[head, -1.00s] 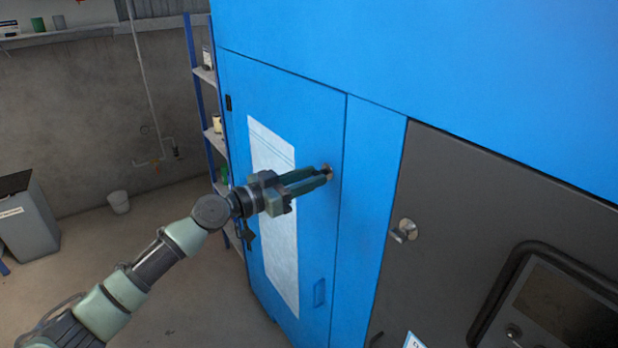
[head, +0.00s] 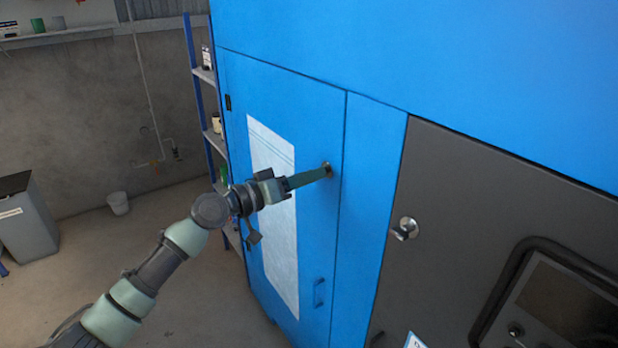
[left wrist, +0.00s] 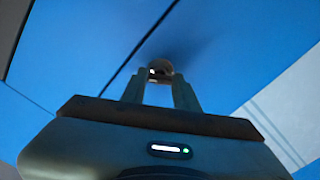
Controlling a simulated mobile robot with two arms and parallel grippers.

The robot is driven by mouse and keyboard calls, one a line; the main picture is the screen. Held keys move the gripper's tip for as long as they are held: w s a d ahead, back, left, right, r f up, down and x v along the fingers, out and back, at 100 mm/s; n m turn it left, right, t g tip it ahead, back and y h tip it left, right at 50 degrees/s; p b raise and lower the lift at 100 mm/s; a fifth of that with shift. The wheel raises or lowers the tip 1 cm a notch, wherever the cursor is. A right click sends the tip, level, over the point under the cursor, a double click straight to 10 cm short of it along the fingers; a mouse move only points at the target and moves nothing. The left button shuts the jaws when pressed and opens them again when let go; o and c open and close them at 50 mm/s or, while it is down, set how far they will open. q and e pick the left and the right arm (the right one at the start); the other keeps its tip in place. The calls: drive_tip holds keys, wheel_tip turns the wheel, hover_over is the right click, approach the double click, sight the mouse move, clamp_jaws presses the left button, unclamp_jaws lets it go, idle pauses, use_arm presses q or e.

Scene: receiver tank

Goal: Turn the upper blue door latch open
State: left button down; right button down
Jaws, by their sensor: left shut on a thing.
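The blue door (head: 318,225) of the tall blue cabinet looks closed and flush. In the head view the fingers appear edge-on, one behind the other, and hide most of the latch. In the left wrist view the latch (left wrist: 160,66) shows between and just beyond the two fingertips (left wrist: 161,80). My right gripper is not in view.
A shelf rack (head: 203,110) stands behind the cabinet.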

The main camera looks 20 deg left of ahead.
use_arm(q)
drive_tip(key=shift+a+r+n+p, duration=0.1)
drive_tip(key=shift+n+p, duration=0.9)
drive_tip(key=shift+n, duration=1.85)
drive_tip(key=shift+r+n+p, duration=0.1)
drive_tip(key=shift+n+p, duration=0.9)
drive_tip(key=shift+n, duration=1.85)
drive_tip(key=shift+f, duration=0.1)
drive_tip(key=c, duration=1.1)
unclamp_jaws()
drive_tip(key=shift+o, duration=0.2)
